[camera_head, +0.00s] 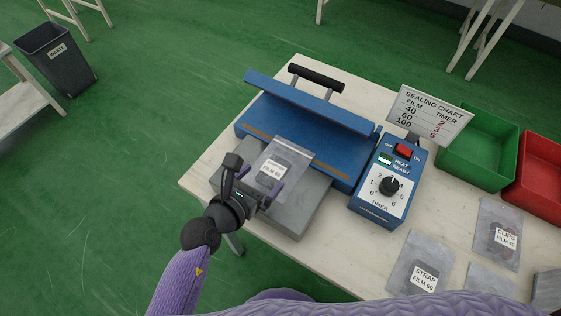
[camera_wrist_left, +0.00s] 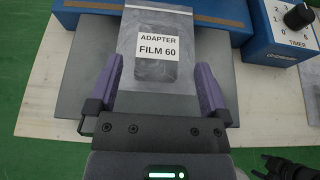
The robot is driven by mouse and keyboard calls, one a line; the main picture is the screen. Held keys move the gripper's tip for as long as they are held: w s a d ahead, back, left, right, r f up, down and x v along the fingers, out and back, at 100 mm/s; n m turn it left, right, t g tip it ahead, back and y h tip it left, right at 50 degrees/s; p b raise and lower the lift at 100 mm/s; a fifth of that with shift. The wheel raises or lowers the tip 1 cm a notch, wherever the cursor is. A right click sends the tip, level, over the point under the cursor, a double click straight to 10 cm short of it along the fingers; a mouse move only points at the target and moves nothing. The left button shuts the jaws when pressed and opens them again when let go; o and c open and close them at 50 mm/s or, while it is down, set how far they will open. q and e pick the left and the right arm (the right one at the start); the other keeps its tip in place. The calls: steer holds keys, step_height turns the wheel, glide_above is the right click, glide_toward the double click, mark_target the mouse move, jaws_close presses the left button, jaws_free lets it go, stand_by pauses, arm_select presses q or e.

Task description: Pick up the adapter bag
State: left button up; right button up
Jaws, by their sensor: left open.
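The adapter bag (camera_head: 284,163) is a clear pouch with a dark item and a white label; "ADAPTER FILM 60" reads clearly in the left wrist view (camera_wrist_left: 158,72). It lies on the grey platform (camera_head: 298,210), its far end reaching to the blue sealer (camera_head: 318,125). My left gripper (camera_head: 263,176) is open over the near part of the bag. In the left wrist view its purple fingers (camera_wrist_left: 160,70) stand on either side of the bag, with gaps to its edges. A dark part, apparently my right gripper (camera_wrist_left: 288,168), shows at the lower right corner; its jaws are unclear.
The timer box (camera_head: 388,187) and the sealing chart sign (camera_head: 430,116) stand right of the sealer. A strap bag (camera_head: 418,262) and a clips bag (camera_head: 498,235) lie on the right. Green (camera_head: 478,150) and red (camera_head: 540,170) bins stand behind them.

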mark_target(272, 171)
arm_select(q)
steer(key=w+d+f+b, duration=0.1)
steer(key=w+f, duration=0.1)
steer(key=w+d+f+b, duration=0.1)
steer(key=w+d+b, duration=0.1)
steer(key=shift+f, duration=0.35)
steer(key=shift+w, duration=0.25)
steer(key=shift+r, duration=0.15)
steer(key=c, duration=1)
